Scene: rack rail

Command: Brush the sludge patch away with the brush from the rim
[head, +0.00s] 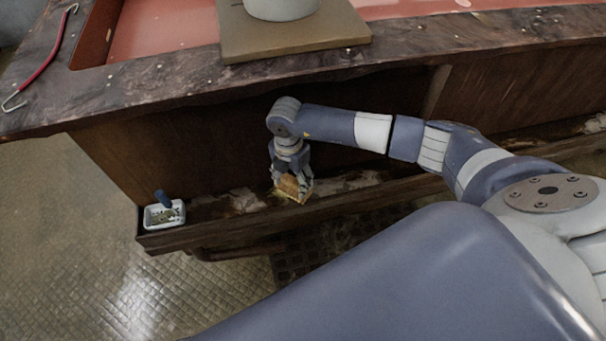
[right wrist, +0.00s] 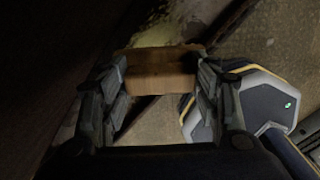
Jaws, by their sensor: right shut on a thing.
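My right gripper (head: 290,178) reaches down to the low ledge along the front of the wooden cabinet. It is shut on the brush (head: 289,187), a brown wooden block with a pale yellowish lower edge close to the ledge. In the right wrist view the brush's wooden block (right wrist: 160,75) sits between both fingers (right wrist: 160,95). I cannot tell whether its bristles touch the ledge. A brownish, wet-looking stain, perhaps the sludge patch (head: 243,200), lies on the ledge left of the brush, among pale worn areas. My left gripper is not in view.
A small white tray (head: 152,224) with a blue-handled thing stands at the ledge's left end. The dark countertop (head: 180,72) overhangs above my right arm. A red hooked cord (head: 58,45) and a board (head: 300,43) bearing a pale pot lie on top. Tiled floor is clear at left.

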